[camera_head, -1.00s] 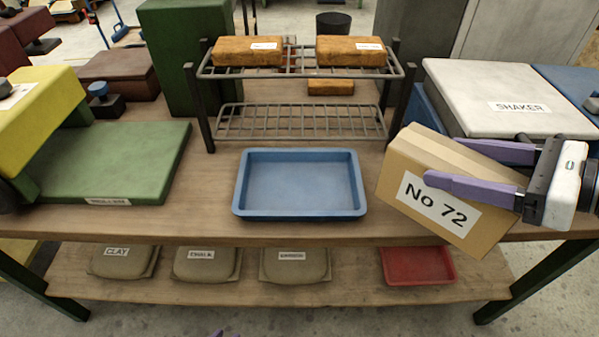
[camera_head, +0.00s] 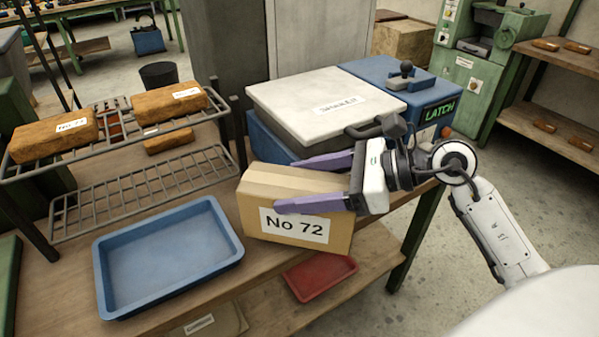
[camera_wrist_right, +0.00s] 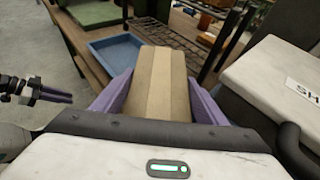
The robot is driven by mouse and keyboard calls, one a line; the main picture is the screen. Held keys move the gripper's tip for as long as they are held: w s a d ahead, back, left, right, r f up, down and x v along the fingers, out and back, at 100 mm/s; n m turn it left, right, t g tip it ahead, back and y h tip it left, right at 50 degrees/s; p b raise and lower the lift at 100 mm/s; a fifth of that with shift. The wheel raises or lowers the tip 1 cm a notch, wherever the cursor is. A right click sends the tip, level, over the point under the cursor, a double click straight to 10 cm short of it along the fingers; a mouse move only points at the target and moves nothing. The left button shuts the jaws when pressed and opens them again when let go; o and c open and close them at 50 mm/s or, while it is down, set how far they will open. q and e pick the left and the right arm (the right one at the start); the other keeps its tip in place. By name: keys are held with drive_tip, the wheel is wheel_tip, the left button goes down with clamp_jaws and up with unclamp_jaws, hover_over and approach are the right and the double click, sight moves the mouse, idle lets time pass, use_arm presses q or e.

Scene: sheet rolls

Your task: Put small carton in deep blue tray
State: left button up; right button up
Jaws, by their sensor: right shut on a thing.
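The small carton (camera_head: 290,212) is a tan box with a "No 72" label. My right gripper (camera_head: 305,180) is shut on it, with a purple finger on each side. The carton is to the right of the deep blue tray (camera_head: 233,262), apart from it, near the table's front edge. I cannot tell whether it touches the table. The blue tray is empty and rests on the tabletop. In the right wrist view the carton (camera_wrist_right: 160,85) sits between the fingers with the tray (camera_wrist_right: 98,47) beyond. My left gripper (camera_wrist_right: 52,95) shows small there; its opening is unclear.
A wire rack (camera_head: 145,190) holding orange-brown blocks stands behind the tray. A red tray (camera_head: 318,277) lies on the lower shelf.

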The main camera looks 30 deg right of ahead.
drive_tip(key=shift+f, duration=1.5)
drive_tip(key=shift+f, duration=0.15)
drive_tip(key=o, duration=2.1)
drive_tip(key=shift+f, duration=0.15)
